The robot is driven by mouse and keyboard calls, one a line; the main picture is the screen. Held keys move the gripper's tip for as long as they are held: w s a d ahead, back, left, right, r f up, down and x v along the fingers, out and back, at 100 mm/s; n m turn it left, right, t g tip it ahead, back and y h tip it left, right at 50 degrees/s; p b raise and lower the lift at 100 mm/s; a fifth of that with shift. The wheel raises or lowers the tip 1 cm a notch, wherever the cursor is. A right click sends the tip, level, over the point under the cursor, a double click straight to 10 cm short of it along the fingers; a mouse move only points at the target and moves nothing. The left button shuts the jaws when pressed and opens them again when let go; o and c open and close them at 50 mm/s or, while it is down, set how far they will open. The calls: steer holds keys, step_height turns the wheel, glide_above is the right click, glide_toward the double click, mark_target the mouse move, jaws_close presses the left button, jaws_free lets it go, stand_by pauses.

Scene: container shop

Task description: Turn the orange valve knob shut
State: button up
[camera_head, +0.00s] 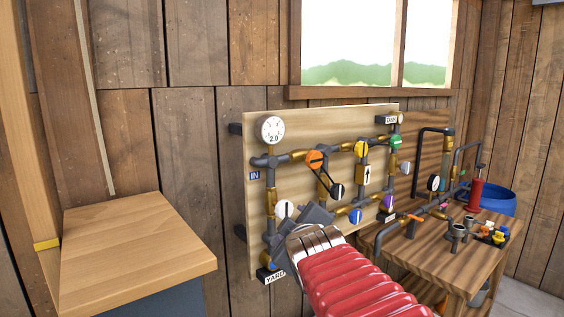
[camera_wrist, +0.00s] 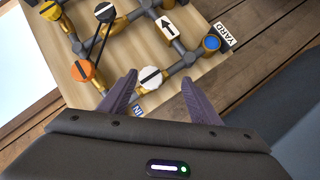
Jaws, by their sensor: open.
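The orange valve knob (camera_head: 314,159) sits on the upper left pipe of the upright wooden board (camera_head: 257,215). In the wrist view my gripper's fingers (camera_wrist: 160,88) are spread apart, with nothing clasped. A white knob (camera_wrist: 150,78) with a dark bar appears between the fingertips; I cannot tell the distance to it.
A dark link runs from near the orange knob to a black-and-white knob (camera_head: 337,191). A yellow knob (camera_head: 361,149), green knob (camera_head: 396,142) and blue knob (camera_head: 355,216) are nearby. A pressure gauge (camera_head: 271,130) stands above. A workbench (camera_head: 425,255) with pipes stands right.

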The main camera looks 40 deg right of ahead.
steer(key=d+r+n+t, duration=0.7)
steer(key=d+r+n, duration=0.7)
steer(key=n, duration=0.5)
steer(key=n+g+y, duration=0.1)
steer(key=n+y, duration=0.6)
steer(key=n, duration=0.8)
glide_toward(317, 162)
steer(key=s, duration=0.3)
steer(key=shift+d+r, duration=0.15)
steer(key=shift+r, duration=0.05)
steer(key=shift+w, duration=0.2)
steer(key=w, duration=1.3)
steer(key=shift+w+a, duration=0.25)
steer(key=shift+w, duration=0.05)
